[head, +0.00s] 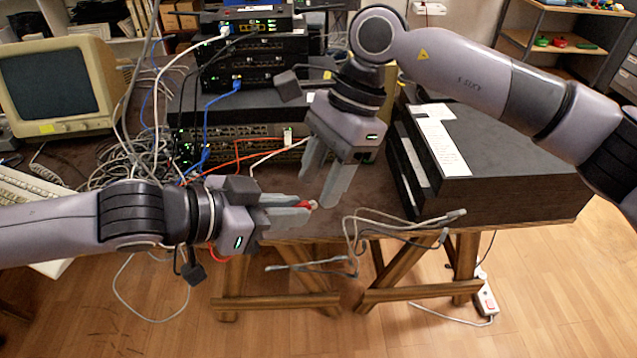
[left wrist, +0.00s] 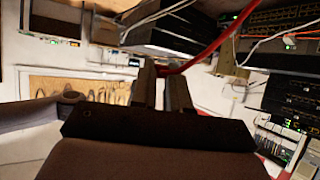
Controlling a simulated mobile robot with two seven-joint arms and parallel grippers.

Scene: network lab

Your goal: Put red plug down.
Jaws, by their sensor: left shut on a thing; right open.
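The red plug (head: 305,205) shows at the fingertips of my left gripper (head: 298,210), which is shut on it near the table's front edge. The plug is small and mostly hidden by the fingers. In the left wrist view a red cable (left wrist: 214,46) runs up and right from between the fingertips (left wrist: 163,72). In the head view a bit of red cable (head: 221,256) shows below my left gripper. My right gripper (head: 321,188) is open and empty, pointing down over the table in front of the switches, just above and right of the left fingertips.
Stacked network switches (head: 250,62) with blue, white and orange-red cables stand at the back. A large black box (head: 500,155) fills the table's right side. Grey cables (head: 400,222) hang over the front edge. An old monitor (head: 58,85) and tangled cables (head: 115,160) are at left.

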